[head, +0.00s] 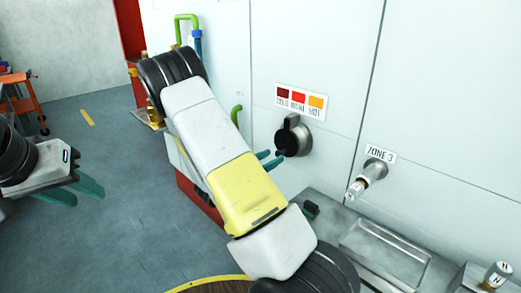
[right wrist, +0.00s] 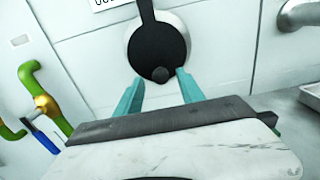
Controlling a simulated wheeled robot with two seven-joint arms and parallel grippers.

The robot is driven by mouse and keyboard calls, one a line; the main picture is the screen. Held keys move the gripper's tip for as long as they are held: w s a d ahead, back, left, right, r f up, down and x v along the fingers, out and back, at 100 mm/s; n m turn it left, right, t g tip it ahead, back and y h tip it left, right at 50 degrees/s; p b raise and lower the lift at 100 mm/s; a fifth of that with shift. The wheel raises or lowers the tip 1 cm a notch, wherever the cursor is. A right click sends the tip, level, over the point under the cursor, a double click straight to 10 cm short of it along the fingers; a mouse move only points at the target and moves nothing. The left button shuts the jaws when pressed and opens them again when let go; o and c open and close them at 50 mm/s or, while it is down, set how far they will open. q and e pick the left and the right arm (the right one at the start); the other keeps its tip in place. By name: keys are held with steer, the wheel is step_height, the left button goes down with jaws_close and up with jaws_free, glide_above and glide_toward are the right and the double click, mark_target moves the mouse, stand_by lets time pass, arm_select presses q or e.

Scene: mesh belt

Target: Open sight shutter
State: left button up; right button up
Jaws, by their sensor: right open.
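The sight shutter (head: 290,136) is a black disc with an upright tab over a round metal port on the white wall. In the right wrist view the shutter (right wrist: 156,42) covers most of the port's silver rim, and a small dark knob (right wrist: 160,74) sits at its lower edge. My right gripper (head: 268,160) is open just in front of the shutter's lower left. In the right wrist view its teal fingertips (right wrist: 159,78) lie on either side of the knob; contact is not clear. My left gripper (head: 82,190) is open and empty, far left above the floor.
A colour label plate (head: 302,101) is above the port. A metal fitting (head: 368,178) under a ZONE 3 sign (head: 380,153) sticks out to the right. A metal tray (head: 385,250) is below.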

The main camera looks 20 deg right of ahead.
mark_target(277, 154)
steer(key=shift+x, duration=2.15)
jaws_close()
